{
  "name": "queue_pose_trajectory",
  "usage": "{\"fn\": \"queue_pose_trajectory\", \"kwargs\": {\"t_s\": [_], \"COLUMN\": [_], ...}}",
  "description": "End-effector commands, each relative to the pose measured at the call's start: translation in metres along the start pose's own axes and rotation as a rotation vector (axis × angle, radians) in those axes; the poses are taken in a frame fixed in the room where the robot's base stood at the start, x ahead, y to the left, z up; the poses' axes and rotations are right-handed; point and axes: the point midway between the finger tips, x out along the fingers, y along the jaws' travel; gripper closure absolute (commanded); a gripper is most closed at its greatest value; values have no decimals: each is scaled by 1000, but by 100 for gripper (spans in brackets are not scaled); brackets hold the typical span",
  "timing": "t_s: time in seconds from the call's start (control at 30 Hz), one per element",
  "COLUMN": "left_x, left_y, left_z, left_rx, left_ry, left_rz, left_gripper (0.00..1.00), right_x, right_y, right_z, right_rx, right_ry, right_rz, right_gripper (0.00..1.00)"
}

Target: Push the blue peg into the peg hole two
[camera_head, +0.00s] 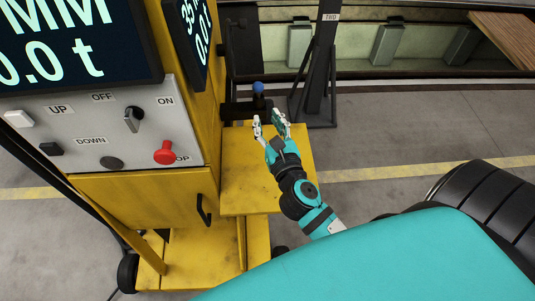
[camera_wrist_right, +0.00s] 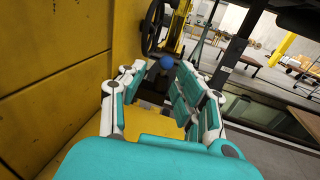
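The blue peg (camera_head: 258,88) shows as a blue knob on a dark shaft, just beyond the yellow platform. It stands upright at a dark bracket (camera_head: 238,111) on the yellow machine. My right gripper (camera_head: 267,119) is open, its fingers pointing towards the peg from the near side. It appears empty. In the right wrist view, the blue knob (camera_wrist_right: 166,62) shows between and beyond the spread fingers. I cannot tell whether they touch the shaft. The peg's lower end and the hole are hidden. A dark post beside it carries a small label (camera_head: 330,17), perhaps "TWO". My left gripper is not in view.
The yellow machine (camera_head: 145,198) with a display and control panel (camera_head: 95,130) stands on the left. Its yellow platform (camera_head: 255,185) lies below my right gripper. A dark post (camera_head: 322,65) stands on the right. Grey floor lies right of the platform.

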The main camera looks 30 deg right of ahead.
Motion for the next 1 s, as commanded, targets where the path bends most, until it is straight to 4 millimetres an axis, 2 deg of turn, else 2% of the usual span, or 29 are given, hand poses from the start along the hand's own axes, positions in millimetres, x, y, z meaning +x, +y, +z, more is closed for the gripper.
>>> {"fn": "queue_pose_trajectory", "kwargs": {"t_s": [0.03,0.3,0.5,0.7,1.0], "left_x": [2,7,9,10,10], "left_y": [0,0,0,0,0], "left_z": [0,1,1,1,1], "left_rx": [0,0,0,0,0], "left_ry": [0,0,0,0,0], "left_rz": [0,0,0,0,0], "left_gripper": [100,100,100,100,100], "right_x": [-11,-61,-89,-102,-104], "right_y": [3,19,29,33,34], "right_z": [-2,4,12,16,17], "right_rx": [-6,-31,-45,-53,-55], "right_ry": [3,-1,-6,-10,-11], "right_rz": [21,123,182,209,213], "right_gripper": [67,67,67,67,67]}}
